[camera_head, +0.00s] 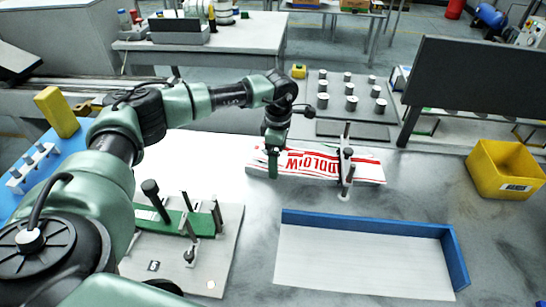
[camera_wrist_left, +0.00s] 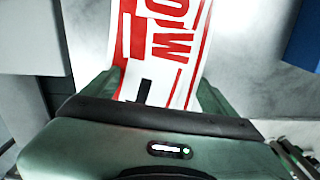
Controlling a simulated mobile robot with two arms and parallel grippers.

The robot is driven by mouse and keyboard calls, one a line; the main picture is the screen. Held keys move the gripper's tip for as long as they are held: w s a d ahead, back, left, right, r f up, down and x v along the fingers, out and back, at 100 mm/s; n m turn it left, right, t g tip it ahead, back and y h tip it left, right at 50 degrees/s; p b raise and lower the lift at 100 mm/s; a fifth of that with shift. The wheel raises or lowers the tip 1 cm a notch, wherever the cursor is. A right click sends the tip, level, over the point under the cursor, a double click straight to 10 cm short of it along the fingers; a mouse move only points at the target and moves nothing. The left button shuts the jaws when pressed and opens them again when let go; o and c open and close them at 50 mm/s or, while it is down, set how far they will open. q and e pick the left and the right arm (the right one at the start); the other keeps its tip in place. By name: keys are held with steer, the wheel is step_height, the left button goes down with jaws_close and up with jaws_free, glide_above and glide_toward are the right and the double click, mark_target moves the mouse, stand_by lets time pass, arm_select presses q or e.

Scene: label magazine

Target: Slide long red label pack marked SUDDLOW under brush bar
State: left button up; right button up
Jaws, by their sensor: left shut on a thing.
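The long red and white label pack (camera_head: 310,163) lies flat near the middle of the bench, with large red letters partly readable as "DDLOW". Its left end is between the fingers of my left gripper (camera_head: 272,160), which is shut on it. The brush bar (camera_head: 346,155), dark with upright posts, crosses over the pack toward its right end. Part of the pack shows beyond the bar on the right. In the left wrist view the pack (camera_wrist_left: 172,45) runs away from between the green fingers of my left gripper (camera_wrist_left: 158,95). My right gripper is not in view.
A white tray area with a blue rim (camera_head: 455,255) lies in front. A yellow bin (camera_head: 490,185) stands at right. A grey plate (camera_head: 215,265) with posts and a green pack (camera_head: 170,219) is at left. Weights stand on a board (camera_head: 325,105) behind. A dark panel rises at back right.

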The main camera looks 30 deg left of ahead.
mark_target(299, 163)
arm_select(q)
steer(key=shift+w+d+r+b, duration=0.1)
steer(key=shift+w+d+b, duration=0.25)
steer(key=shift+d, duration=0.6)
steer(key=shift+w+d+f+b, duration=0.15)
steer(key=shift+w+d, duration=0.4)
steer(key=shift+d, duration=0.35)
steer(key=shift+w+d+r+b, duration=0.2)
steer(key=shift+w+d, duration=0.25)
steer(key=shift+d, duration=0.5)
steer(key=o, duration=1.8)
steer(key=shift+o, duration=0.4)
steer(key=shift+s, duration=0.1)
step_height(299, 163, up, 6)
steer(key=shift+r+b, duration=0.25)
steer(key=shift+b, duration=0.75)
steer(key=shift+r, duration=0.6)
